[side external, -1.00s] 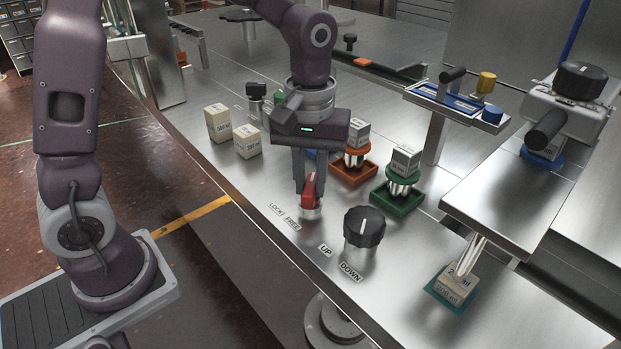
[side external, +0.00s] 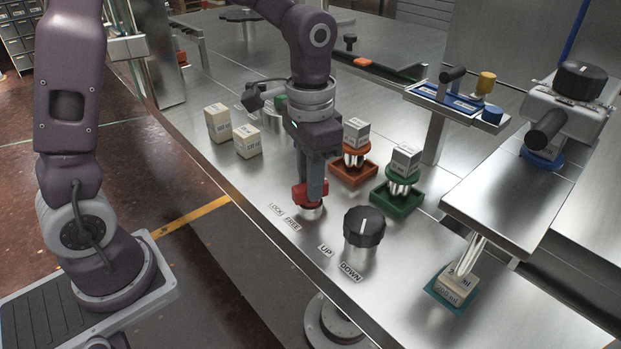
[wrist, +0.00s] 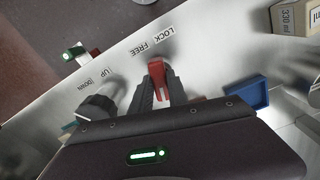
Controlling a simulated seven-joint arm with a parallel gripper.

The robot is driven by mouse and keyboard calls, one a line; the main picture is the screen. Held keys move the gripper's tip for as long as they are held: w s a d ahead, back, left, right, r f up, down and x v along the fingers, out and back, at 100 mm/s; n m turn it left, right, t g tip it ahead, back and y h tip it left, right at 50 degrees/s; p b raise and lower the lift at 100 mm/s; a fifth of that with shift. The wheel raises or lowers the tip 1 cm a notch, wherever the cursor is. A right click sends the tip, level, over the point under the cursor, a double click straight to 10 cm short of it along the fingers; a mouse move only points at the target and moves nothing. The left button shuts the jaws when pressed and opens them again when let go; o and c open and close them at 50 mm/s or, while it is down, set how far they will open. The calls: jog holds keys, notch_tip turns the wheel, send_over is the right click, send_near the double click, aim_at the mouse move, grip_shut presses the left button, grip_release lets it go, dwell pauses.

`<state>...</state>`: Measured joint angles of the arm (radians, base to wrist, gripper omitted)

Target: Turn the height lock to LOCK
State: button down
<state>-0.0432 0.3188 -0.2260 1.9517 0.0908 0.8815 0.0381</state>
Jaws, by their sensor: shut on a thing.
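The height lock is a red lever (side external: 300,196) on a short silver post at the table's front edge. It also shows in the wrist view (wrist: 158,78). My gripper (side external: 313,188) points down over it, and its fingers (wrist: 160,88) are shut on the lever, one on each side. The LOCK label (side external: 276,209) and the FREE label (side external: 292,224) lie on the table in front of the lever. In the wrist view the lever's tip points toward the labels, close to FREE (wrist: 146,48). My fingers hide part of the lever.
A black UP/DOWN knob (side external: 364,227) stands close to the right of my gripper. An orange tray (side external: 353,175) and a green tray (side external: 397,201) with boxes on holders stand behind. Two cream boxes (side external: 217,123) (side external: 247,142) stand at the left.

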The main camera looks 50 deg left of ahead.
jog(key=m, duration=0.5)
jog(key=shift+m, duration=0.4)
dwell(0.4)
jog(key=c, duration=1.3)
grip_release()
notch_tip(320, 180, up, 7)
jog(key=shift+r, duration=0.1)
jog(key=s+a+r+n+t, duration=0.1)
jog(key=s+n+t, duration=0.1)
jog(key=s, duration=0.3)
jog(key=s+a+n+t, duration=0.1)
jog(key=s+a+n, duration=0.1)
jog(key=s+n, duration=0.2)
jog(key=s+a+r+n+t, duration=0.1)
jog(key=s+n+t, duration=0.1)
jog(key=s, duration=0.6)
jog(key=shift+s+a+r+n+t, duration=0.2)
jog(key=shift+r+n+t, duration=0.1)
jog(key=shift+n, duration=0.1)
